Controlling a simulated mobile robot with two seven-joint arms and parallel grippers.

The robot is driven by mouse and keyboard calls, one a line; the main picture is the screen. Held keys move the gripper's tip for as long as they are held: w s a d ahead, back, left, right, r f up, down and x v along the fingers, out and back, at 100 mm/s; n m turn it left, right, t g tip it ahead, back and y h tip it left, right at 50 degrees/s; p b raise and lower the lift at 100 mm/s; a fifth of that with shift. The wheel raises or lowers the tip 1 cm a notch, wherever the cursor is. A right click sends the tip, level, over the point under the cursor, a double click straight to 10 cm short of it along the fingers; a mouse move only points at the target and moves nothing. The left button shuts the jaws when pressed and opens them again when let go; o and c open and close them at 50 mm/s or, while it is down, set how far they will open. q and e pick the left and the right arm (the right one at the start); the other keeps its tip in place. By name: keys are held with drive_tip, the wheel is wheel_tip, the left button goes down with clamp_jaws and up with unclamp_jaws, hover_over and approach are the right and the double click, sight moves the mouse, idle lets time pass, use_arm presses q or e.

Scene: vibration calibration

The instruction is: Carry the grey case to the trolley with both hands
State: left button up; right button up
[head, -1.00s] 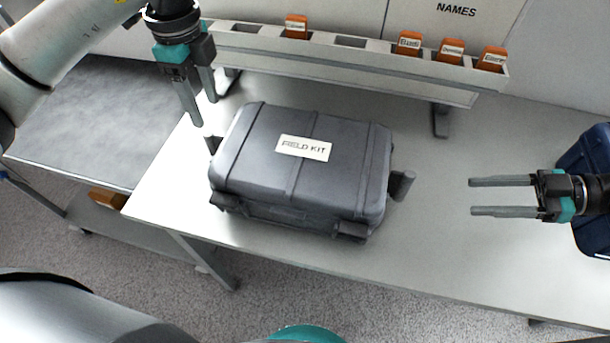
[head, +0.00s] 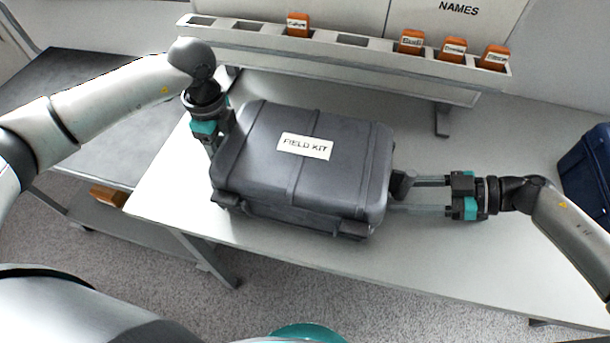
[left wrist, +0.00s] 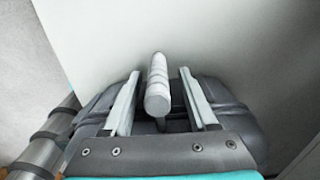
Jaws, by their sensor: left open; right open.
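The grey case (head: 255,160), labelled FIELD KIT, lies flat on the white table (head: 470,255). A short handle (head: 402,184) sticks out from its right side. My right gripper (head: 408,195) is open, its fingers level at that handle, one on each side. My left gripper (head: 212,148) points down at the case's left side, its fingertips hidden there in the head view. In the left wrist view its open fingers (left wrist: 159,75) stand either side of the left handle (left wrist: 158,92), with gaps visible. The grey-topped trolley (head: 85,85) stands left of the table, partly behind my left arm.
A slotted rack (head: 385,60) with several orange blocks runs behind the case. A dark blue case (head: 585,170) sits at the table's right end. An orange-brown box (head: 108,197) lies on the trolley's lower shelf. The visible trolley top is clear.

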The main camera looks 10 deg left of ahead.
use_arm(q)
drive_tip(key=shift+f, duration=0.6)
use_arm(e)
drive_tip(key=shift+a+f, duration=0.25)
drive_tip(key=shift+a, duration=0.3)
use_arm(q)
drive_tip(key=shift+c, duration=0.4)
use_arm(e)
drive_tip(key=shift+c, duration=0.4)
use_arm(q)
clamp_jaws()
use_arm(e)
clamp_jaws()
use_arm(q)
drive_tip(key=shift+r, duration=0.1)
use_arm(e)
drive_tip(key=shift+r, duration=0.15)
